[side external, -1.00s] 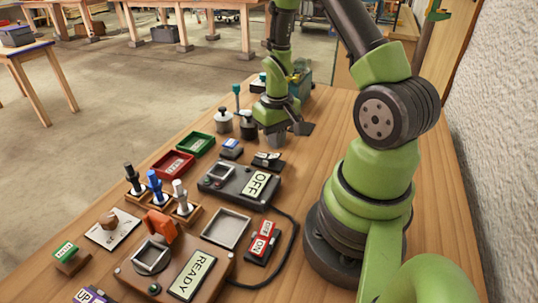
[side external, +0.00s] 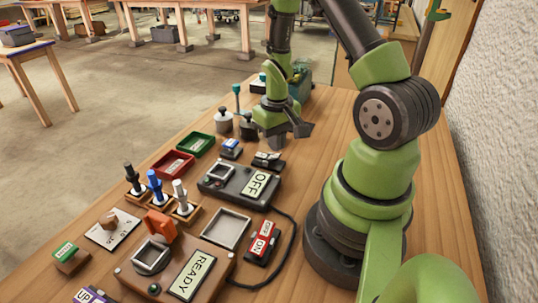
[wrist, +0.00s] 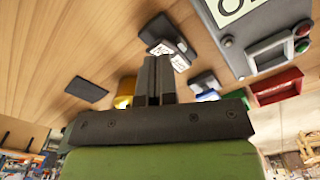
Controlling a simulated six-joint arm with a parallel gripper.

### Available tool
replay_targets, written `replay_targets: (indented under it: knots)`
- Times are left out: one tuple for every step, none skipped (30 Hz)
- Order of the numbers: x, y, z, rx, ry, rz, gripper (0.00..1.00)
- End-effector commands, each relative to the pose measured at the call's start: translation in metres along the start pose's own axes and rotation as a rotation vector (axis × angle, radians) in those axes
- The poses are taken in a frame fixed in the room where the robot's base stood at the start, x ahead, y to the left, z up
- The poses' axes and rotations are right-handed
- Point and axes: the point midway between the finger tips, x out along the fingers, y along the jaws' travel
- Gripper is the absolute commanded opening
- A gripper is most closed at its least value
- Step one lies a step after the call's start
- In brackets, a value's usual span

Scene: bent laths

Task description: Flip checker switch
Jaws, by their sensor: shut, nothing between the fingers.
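A small dark switch block (side external: 262,241) with a red and white label, seemingly reading OFF and ON, lies on the bench between the READY box and my arm's base. A dark grey box (side external: 238,184) with an OFF plate stands farther back; its corner (wrist: 260,40) with red and green lamps shows in the wrist view. My gripper (side external: 277,145) is shut and empty, pointing down behind the OFF box and well away from the switch block. Its closed fingers (wrist: 156,78) fill the wrist view's middle. A small black block with white labels (side external: 268,160) is near the fingertips.
A READY box (side external: 180,265) with an orange lever stands in front, beside a grey tray (side external: 226,229). A black cable (side external: 295,230) loops across the bench. Red (side external: 172,164) and green trays (side external: 194,145), plungers and weights line the left side.

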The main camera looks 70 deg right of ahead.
Motion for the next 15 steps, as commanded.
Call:
replay_targets:
  knots:
    - [0.0009, 0.0, -0.0001, 0.0, 0.0, 0.0, 0.0]
    - [0.0013, 0.0, -0.0001, 0.0, 0.0, 0.0, 0.0]
    - [0.0019, 0.0, -0.0002, 0.0, 0.001, 0.0, 0.0]
    - [0.0023, 0.0, -0.0003, 0.0, 0.001, 0.0, 0.0]
    - [0.0027, 0.0, -0.0003, 0.0, 0.001, 0.0, 0.0]
    - [0.0033, 0.0, -0.0003, 0.0, 0.001, 0.0, 0.0]
    - [0.0038, 0.0, -0.0003, 0.0, 0.001, 0.0, 0.0]
    - [0.0042, 0.0, -0.0003, 0.0, 0.001, 0.0, 0.0]
    - [0.0049, 0.0, -0.0002, 0.0, 0.0, 0.0, 0.0]
    - [0.0054, 0.0, -0.0002, 0.0, 0.0, 0.0, 0.0]
    - [0.0059, 0.0, -0.0001, 0.0, 0.0, 0.0, 0.0]
    - [0.0065, 0.0, -0.0001, 0.0, 0.0, 0.0, 0.0]
    - [0.0069, 0.0, -0.0001, 0.0, 0.0, 0.0, 0.0]
    - [0.0074, 0.0, -0.0001, 0.0, 0.0, 0.0, 0.0]
    - [0.008, 0.0, -0.0001, 0.0, 0.0, 0.0, 0.0]
